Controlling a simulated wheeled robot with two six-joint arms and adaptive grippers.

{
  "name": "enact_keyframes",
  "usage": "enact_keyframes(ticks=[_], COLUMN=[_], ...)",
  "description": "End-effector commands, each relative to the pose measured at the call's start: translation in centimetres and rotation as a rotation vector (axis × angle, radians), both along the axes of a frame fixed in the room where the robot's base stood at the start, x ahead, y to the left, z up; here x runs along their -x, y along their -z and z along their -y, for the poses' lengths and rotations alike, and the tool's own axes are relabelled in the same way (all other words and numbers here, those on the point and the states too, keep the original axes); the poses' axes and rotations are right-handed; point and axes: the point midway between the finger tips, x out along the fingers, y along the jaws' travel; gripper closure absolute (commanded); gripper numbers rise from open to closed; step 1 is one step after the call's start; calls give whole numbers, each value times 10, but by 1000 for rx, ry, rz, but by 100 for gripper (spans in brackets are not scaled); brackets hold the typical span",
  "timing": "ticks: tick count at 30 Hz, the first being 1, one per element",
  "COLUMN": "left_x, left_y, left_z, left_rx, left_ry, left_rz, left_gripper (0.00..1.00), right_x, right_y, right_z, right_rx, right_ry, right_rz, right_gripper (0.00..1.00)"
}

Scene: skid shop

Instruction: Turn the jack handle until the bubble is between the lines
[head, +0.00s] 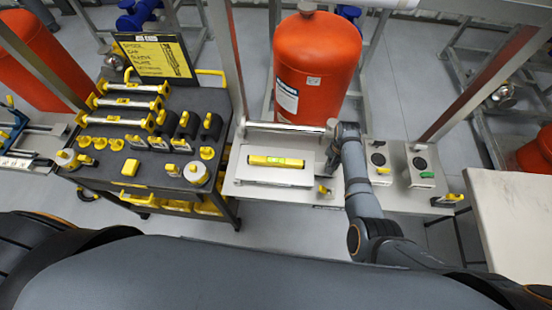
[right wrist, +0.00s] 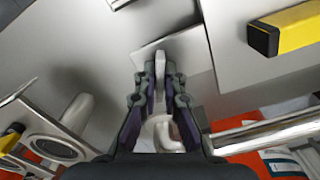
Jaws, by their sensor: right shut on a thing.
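A yellow spirit level (head: 265,160) lies on a pale metal plate (head: 245,180) in the middle of the head view. Its green vial faces up, but the bubble and lines are too small to tell apart. My right gripper (head: 331,168) is just right of the level. In the right wrist view, my right gripper (right wrist: 160,85) is shut on a pale grey handle (right wrist: 160,62), taken to be the jack handle. The level's yellow end (right wrist: 285,33) shows at upper right there. The handle is hidden in the head view. My left gripper is not in view.
An orange tank (head: 317,60) stands behind the plate, with a metal bar (head: 285,127) before it. A dark cart (head: 110,170) with yellow-handled tools is at left. A panel with round black fittings (head: 420,163) and a pale table (head: 515,215) are at right.

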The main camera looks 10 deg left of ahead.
Motion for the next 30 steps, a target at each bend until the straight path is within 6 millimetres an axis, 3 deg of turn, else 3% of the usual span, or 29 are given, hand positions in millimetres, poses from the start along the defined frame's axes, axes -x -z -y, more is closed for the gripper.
enact_keyframes(ticks=[9, 19, 25, 30], left_x=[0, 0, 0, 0], left_y=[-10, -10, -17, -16], left_z=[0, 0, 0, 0], left_rx=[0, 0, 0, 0], left_ry=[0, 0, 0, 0], left_rz=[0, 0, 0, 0], left_gripper=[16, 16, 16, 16], right_x=[1, 2, 2, 2], right_y=[0, 1, 1, 2], right_z=[0, 0, 0, 0], right_rx=[0, -1, 1, 0], right_ry=[262, 310, 547, 602], right_rz=[-2, -3, -5, -5], right_gripper=[100, 100, 100, 100])
